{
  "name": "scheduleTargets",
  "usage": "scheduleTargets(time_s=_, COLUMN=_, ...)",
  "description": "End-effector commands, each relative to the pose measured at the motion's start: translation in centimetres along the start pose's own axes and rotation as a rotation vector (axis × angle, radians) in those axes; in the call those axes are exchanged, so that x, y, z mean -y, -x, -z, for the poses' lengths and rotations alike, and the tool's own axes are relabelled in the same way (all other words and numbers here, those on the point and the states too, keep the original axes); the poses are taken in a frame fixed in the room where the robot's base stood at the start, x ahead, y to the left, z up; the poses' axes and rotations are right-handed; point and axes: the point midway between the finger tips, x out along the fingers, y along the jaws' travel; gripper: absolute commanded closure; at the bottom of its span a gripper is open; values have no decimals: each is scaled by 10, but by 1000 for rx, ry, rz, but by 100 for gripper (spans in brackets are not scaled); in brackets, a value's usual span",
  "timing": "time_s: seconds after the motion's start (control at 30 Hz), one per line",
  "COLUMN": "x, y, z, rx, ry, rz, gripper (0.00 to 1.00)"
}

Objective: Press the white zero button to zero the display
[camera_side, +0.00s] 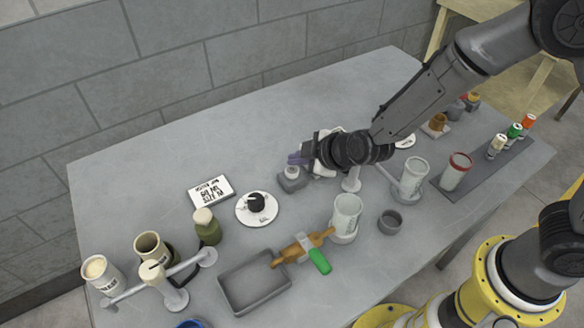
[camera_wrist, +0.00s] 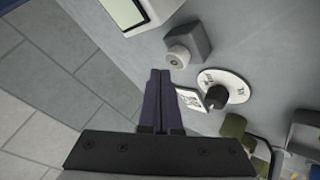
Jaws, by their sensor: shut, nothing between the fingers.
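The zero button (camera_wrist: 179,57) is a round whitish knob on a small grey block (camera_wrist: 200,40). In the side view the button (camera_side: 292,171) faces up on its block near the table's middle. My gripper (camera_wrist: 160,73) is shut and empty, its dark purple fingers side by side. In the wrist view its tips are just left of the button and below it, apart in the picture. In the side view my gripper (camera_side: 296,159) is close behind the button; I cannot tell whether it touches. The display (camera_wrist: 122,12) is a pale screen on a white device, cut off at the top; its reading is not visible.
A white dial plate with a black knob (camera_side: 256,202) and a white printed card (camera_side: 210,191) lie to the left. The table's back left is bare.

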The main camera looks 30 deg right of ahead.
Motion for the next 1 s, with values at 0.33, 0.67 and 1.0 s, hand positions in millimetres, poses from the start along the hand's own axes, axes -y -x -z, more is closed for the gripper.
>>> scheduleTargets(time_s=0.33, x=0, y=0, z=0, rx=0, ry=0, rz=0, gripper=100)
scheduleTargets(time_s=0.67, x=0, y=-1, z=0, rx=0, ry=0, rz=0, gripper=100)
scheduleTargets(time_s=1.0, x=4, y=-6, z=-4, rx=-1, ry=0, rz=0, gripper=100)
